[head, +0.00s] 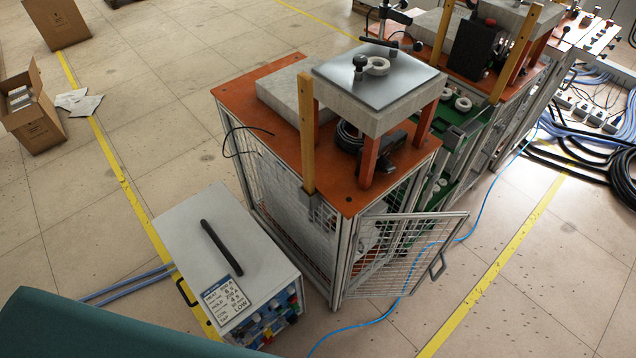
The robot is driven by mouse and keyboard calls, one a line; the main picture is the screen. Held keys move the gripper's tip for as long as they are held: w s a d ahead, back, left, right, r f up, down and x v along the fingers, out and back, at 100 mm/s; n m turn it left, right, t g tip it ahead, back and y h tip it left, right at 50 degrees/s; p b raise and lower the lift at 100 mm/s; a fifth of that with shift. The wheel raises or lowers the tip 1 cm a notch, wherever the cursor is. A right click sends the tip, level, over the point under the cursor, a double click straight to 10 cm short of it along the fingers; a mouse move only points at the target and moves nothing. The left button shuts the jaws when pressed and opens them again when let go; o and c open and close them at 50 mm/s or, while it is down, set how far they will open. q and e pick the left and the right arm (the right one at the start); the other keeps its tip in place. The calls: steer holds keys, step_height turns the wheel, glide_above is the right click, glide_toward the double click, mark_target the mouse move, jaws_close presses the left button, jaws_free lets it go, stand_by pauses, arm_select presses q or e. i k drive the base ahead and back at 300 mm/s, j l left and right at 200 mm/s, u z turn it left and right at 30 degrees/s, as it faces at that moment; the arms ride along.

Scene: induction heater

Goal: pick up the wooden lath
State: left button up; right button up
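An upright wooden lath (307,132) stands at the front edge of the nearest orange-topped cart (262,80) in the head view. Its lower end is at a small grey bracket (318,207) on the cart's edge. Two similar upright laths show farther back, one lath (443,38) at the top middle and another lath (515,54) to its right. I cannot tell which of them the task means. Neither my left nor my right gripper is in view.
A grey box with a black handle (222,248) stands on the floor left of the cart. The cart's mesh door (405,258) is swung open. A raised slab (380,85) stands beside the near lath. Blue cable (345,331) crosses the floor.

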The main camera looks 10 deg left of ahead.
mark_target(530, 21)
steer(key=l+u, duration=0.1)
steer(key=l, duration=0.4)
steer(key=i+l+u, duration=0.2)
steer(key=l+u, duration=0.15)
steer(key=l, duration=0.5)
steer(key=l+u, duration=0.35)
steer(key=l, duration=0.55)
steer(key=l+u, duration=0.35)
steer(key=l, duration=0.55)
steer(key=k+l+u, duration=0.15)
steer(key=l+u, duration=0.2)
steer(key=l, duration=0.5)
